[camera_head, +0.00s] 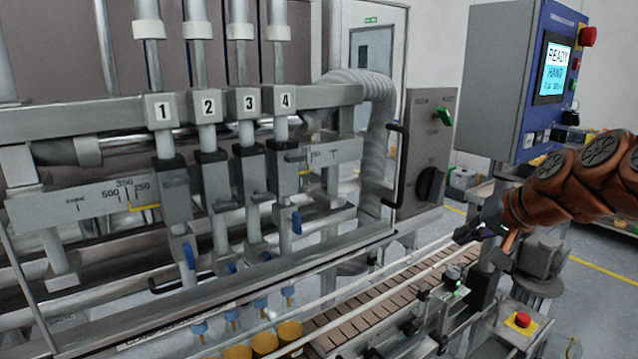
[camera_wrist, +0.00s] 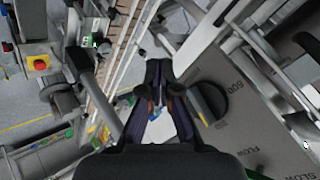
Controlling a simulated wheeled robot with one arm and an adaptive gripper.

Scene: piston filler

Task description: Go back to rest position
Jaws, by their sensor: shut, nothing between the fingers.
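My gripper (camera_head: 468,235) is at the right of the head view, at the end of my orange arm, above the conveyor and to the right of the grey switch panel. In the wrist view my gripper (camera_wrist: 160,68) shows its dark fingers with the tips together, holding nothing. The black rotary knob (camera_wrist: 207,103) on the grey switch panel (camera_wrist: 245,135) lies to the right of the fingers there. In the head view the same panel (camera_head: 428,150) carries a black knob (camera_head: 430,186) and a green switch (camera_head: 443,115).
The conveyor (camera_head: 385,303) runs below my gripper, with amber cups (camera_head: 265,343) under the filler nozzles. A control box with a lit screen (camera_head: 553,73) stands above my arm. A red emergency button (camera_head: 523,319) sits at lower right. The numbered filler heads (camera_head: 208,107) fill the left.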

